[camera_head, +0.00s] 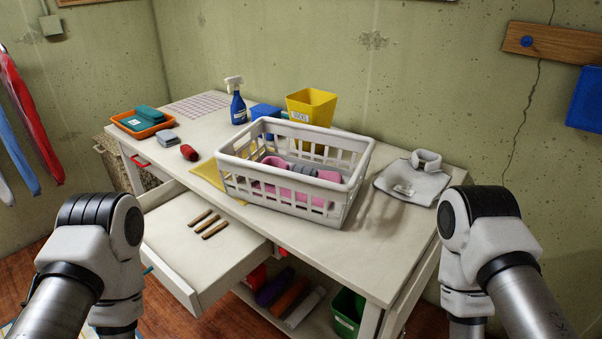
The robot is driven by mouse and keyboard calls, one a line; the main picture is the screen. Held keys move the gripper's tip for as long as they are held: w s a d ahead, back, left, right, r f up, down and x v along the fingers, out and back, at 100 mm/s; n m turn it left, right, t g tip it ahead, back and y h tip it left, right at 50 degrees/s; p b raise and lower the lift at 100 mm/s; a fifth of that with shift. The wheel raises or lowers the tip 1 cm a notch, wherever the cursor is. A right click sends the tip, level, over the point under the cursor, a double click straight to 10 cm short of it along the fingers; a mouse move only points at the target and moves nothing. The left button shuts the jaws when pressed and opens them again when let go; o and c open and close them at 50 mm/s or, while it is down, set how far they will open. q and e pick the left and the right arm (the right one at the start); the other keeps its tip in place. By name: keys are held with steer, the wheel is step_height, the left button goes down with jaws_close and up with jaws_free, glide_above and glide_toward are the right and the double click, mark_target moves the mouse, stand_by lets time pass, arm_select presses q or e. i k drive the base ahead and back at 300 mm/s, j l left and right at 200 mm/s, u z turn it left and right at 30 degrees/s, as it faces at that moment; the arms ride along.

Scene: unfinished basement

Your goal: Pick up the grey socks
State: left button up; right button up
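A small grey folded bundle (167,137) lies on the white table, left of the basket and beside a red roll (188,152). Another grey item (302,168) lies among pink cloth (327,178) inside the white laundry basket (277,196), partly hidden by its slatted wall. Both could be grey socks; I cannot tell which from this distance. My two arms show at the lower left and lower right, in front of the table. Neither gripper's fingers are in view.
An open drawer (230,262) holding several brown sticks juts out at the front. An orange tray (143,124), blue spray bottle (238,108), yellow bin (312,106) and folded grey shirt (410,183) stand on the table (385,250). A green bin (347,312) is below.

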mark_target(307, 171)
steer(key=i+j+z, duration=0.1)
steer(key=i+z, duration=0.25)
steer(key=i+j+z, duration=0.15)
steer(key=z, duration=0.25)
steer(key=i+j+z, duration=0.2)
steer(key=z, duration=0.15)
